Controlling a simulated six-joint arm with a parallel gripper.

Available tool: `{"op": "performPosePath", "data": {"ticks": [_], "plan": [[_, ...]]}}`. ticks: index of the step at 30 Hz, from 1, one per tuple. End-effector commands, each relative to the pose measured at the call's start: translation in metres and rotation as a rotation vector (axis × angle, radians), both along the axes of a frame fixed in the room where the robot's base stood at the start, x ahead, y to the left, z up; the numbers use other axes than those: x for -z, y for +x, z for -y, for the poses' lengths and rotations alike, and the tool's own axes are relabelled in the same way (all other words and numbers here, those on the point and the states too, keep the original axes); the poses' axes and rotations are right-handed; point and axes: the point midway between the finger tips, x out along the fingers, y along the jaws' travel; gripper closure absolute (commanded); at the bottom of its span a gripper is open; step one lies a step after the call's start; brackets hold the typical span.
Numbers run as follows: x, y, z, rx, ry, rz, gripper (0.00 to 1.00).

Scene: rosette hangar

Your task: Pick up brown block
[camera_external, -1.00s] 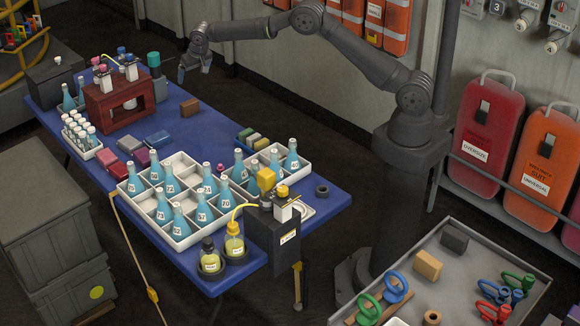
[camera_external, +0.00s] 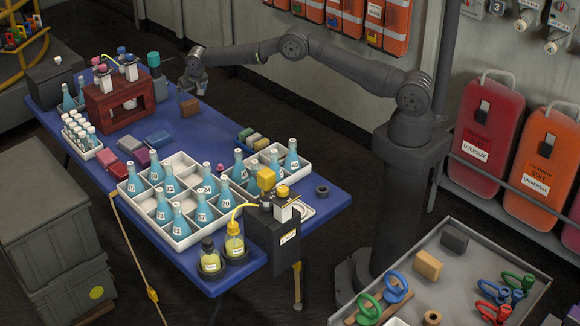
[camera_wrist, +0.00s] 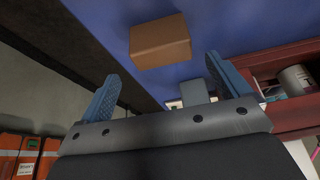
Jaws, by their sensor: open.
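The brown block (camera_external: 190,107) lies on the blue table (camera_external: 325,203) near its back edge, to the right of the dark red rack. In the wrist view the brown block (camera_wrist: 160,41) shows beyond and between my two blue fingers, apart from both. My gripper (camera_external: 184,90) is above the table, just over and slightly left of the block. In the wrist view my gripper (camera_wrist: 158,78) is open with nothing between its fingers.
The dark red rack (camera_external: 105,108) with bottles stands left of the block; it shows at the right of the wrist view (camera_wrist: 290,58). A blue block (camera_external: 158,139) lies in front. White trays (camera_external: 160,222) with blue flasks fill the table's middle. The table around the brown block is clear.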

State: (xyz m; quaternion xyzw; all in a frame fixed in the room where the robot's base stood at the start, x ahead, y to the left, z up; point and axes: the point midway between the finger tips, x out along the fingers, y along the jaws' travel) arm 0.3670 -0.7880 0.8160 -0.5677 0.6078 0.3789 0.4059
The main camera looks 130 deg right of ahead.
Motion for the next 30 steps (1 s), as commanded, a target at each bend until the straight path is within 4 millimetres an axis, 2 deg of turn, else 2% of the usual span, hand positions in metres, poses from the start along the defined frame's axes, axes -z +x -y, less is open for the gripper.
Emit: {"op": "performPosePath", "data": {"ticks": [6,9,21,22,27,29,30], "plan": [[0.032,0.003,0.004,0.000,0.002,-0.001,0.06],[0.039,0.003,0.009,0.000,0.000,0.000,0.06],[0.048,0.003,0.012,-0.001,0.000,0.001,0.06],[0.048,0.003,0.012,-0.001,0.001,0.001,0.08],[0.048,0.003,0.012,-0.001,0.001,0.001,0.42],[0.048,0.003,0.012,-0.001,0.001,0.001,0.53],[0.048,0.003,0.012,-0.001,0.001,0.001,0.56]]}}
